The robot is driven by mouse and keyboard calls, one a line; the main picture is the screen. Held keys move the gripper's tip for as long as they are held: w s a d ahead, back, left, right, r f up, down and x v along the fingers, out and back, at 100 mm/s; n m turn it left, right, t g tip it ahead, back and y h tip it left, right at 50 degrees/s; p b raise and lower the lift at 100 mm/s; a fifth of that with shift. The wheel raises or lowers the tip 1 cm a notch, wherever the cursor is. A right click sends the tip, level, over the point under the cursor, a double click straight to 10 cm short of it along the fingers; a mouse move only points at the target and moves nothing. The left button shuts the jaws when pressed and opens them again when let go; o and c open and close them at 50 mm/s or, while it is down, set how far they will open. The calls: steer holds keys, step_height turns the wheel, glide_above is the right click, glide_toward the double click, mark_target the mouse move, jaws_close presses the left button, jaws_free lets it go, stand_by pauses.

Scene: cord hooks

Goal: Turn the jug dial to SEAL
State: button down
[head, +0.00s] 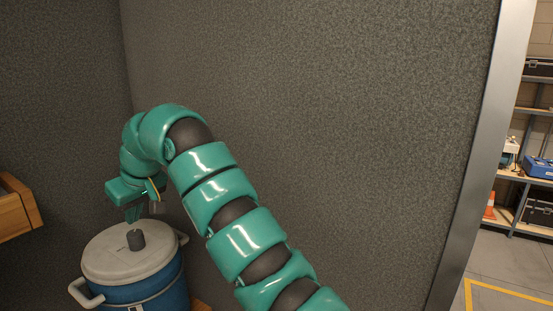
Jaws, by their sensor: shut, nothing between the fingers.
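The jug (146,285) is blue with a pale grey lid (108,255) and grey side handles, at the lower left of the head view. A dark dial (136,240) stands up from the middle of the lid. Its markings and pointing direction are too small to read. My gripper (133,215) is shut and empty, its fingertips pointing down just above and slightly left of the dial. I cannot tell whether the fingertips touch it. The jug's lower part is cut off by the frame.
Dark grey walls stand close behind and beside the jug. A wooden box or shelf edge (18,208) juts in at the left. A wooden surface (200,305) shows beside the jug's base. At the right, past a metal door frame (483,150), are shelves (520,178) and an orange cone (490,206).

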mark_target(145, 243)
steer(key=shift+f+b, duration=2.35)
steer(key=shift+f, duration=0.8)
steer(key=shift+w+a+r+p, duration=0.15)
steer(key=shift+w+r+p, duration=0.1)
steer(key=shift+p, duration=0.15)
steer(key=shift+w+d+f, duration=0.1)
steer(key=shift+w+d, duration=0.4)
steer(key=shift+w, duration=0.2)
steer(key=shift+w+d+p, duration=0.15)
steer(key=shift+w+p, duration=0.15)
steer(key=shift+w, duration=0.05)
steer(key=shift+d+f+b, duration=0.15)
steer(key=shift+b, duration=0.25)
